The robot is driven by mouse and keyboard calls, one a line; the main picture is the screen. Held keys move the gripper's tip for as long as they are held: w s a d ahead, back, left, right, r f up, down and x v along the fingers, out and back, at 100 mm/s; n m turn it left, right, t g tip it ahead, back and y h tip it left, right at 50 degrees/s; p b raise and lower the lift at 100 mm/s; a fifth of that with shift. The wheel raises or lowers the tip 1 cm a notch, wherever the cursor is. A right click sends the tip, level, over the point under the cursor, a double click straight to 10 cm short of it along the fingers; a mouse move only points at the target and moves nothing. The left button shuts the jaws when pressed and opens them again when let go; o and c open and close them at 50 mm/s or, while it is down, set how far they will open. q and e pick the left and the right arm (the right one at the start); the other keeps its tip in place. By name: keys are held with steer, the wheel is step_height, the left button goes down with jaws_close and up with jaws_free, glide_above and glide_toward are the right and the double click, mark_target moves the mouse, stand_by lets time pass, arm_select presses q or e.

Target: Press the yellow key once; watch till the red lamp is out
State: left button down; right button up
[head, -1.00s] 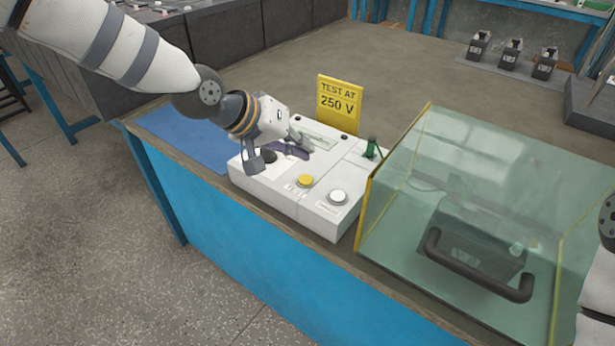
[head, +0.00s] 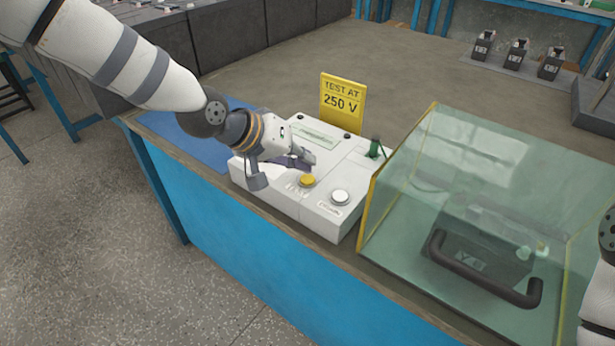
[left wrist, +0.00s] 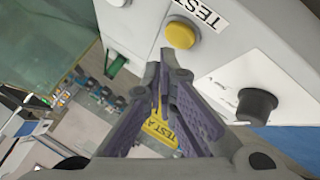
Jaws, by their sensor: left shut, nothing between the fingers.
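The yellow key (head: 307,181) is a round button on the front of a white test box (head: 275,196). It also shows in the left wrist view (left wrist: 181,35), below a "TEST" label. My left gripper (head: 308,162) is shut and empty. Its fingertips are just behind the key in the head view, close to it; I cannot tell whether they touch it. The wrist view shows the closed fingertips (left wrist: 166,62) just below the key. I make out no lit red lamp in either view. My right gripper is out of view.
A white button (head: 340,196) sits right of the key, and a green switch (head: 374,148) behind it. A black knob (left wrist: 257,104) shows in the wrist view. A yellow "250 V" sign (head: 342,102) stands behind the box. A clear cover (head: 405,190) with a dark handle (head: 480,280) stands close right.

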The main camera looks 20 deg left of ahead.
mark_target(304, 176)
arm_select(q)
steer(key=shift+f, duration=0.15)
stand_by(0.7)
steer(key=shift+f, duration=0.3)
steer(key=shift+f, duration=0.4)
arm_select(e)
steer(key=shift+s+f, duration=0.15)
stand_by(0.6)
arm_select(q)
steer(key=shift+r, duration=0.8)
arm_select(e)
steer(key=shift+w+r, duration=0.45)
arm_select(q)
steer(key=shift+r+p, duration=1)
steer(key=shift+r, duration=1.6)
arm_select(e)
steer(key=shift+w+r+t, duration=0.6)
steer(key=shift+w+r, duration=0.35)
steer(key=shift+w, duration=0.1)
arm_select(q)
steer(key=shift+f, duration=0.1)
